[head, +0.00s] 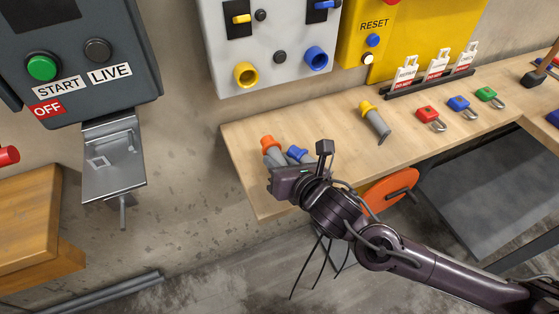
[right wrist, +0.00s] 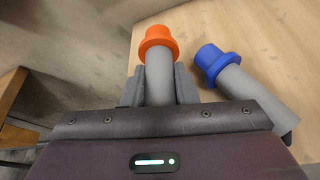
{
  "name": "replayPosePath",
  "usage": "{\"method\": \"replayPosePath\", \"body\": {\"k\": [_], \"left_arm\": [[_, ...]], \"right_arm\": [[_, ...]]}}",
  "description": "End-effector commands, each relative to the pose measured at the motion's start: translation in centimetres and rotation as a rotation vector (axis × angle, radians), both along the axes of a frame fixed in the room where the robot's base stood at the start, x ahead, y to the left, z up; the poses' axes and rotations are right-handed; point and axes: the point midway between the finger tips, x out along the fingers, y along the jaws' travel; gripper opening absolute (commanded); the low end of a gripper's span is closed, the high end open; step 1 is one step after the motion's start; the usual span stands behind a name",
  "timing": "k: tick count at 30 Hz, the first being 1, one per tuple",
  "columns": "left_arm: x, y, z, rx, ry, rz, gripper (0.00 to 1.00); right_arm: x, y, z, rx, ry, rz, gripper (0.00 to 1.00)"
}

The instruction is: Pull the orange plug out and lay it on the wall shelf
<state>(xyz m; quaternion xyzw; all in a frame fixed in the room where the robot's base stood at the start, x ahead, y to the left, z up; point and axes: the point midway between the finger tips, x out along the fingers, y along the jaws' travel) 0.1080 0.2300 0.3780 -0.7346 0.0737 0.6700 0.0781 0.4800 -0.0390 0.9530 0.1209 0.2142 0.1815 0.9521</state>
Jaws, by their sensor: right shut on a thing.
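The orange plug (head: 269,148) has an orange head and a grey body. It is at the left end of the wooden wall shelf (head: 240,137), out of any socket. My right gripper (head: 281,172) is shut on its grey body. In the right wrist view, the orange plug (right wrist: 158,45) points away from me between the two fingers (right wrist: 159,88). I cannot tell whether it touches the shelf. The blue plug (right wrist: 222,68) lies just right of the gripper; in the head view its blue head (head: 297,154) shows. My left gripper is not in view.
The yellow plug (head: 374,118) and several padlocks (head: 459,104) lie farther right on the shelf. A grey panel with yellow (head: 246,74) and blue (head: 316,58) sockets is above. A dark control box (head: 75,60) with a bracket is left.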

Motion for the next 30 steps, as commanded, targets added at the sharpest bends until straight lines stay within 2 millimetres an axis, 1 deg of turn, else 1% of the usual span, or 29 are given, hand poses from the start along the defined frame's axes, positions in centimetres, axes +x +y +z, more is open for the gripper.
{"method": "replayPosePath", "body": {"k": [1, 16, 17, 21, 22, 30], "left_arm": [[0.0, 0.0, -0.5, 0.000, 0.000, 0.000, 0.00], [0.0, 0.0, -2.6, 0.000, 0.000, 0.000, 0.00], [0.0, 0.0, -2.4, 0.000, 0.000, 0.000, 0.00], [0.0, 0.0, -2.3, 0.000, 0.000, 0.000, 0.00], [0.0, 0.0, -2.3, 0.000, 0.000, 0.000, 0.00], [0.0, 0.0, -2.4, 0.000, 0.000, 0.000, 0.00]], "right_arm": [[0.0, 0.0, -0.5, 0.000, -0.001, 0.000, 0.00], [0.0, 0.0, -2.8, 0.001, -0.001, 0.001, 0.00], [0.0, 0.0, -2.6, 0.001, -0.001, 0.001, 0.30], [0.0, 0.0, -2.6, 0.000, 0.000, 0.000, 0.48], [0.0, 0.0, -2.6, 0.000, 0.000, -0.001, 0.51], [-0.1, -0.2, -2.8, -0.004, 0.004, -0.003, 0.51]]}}
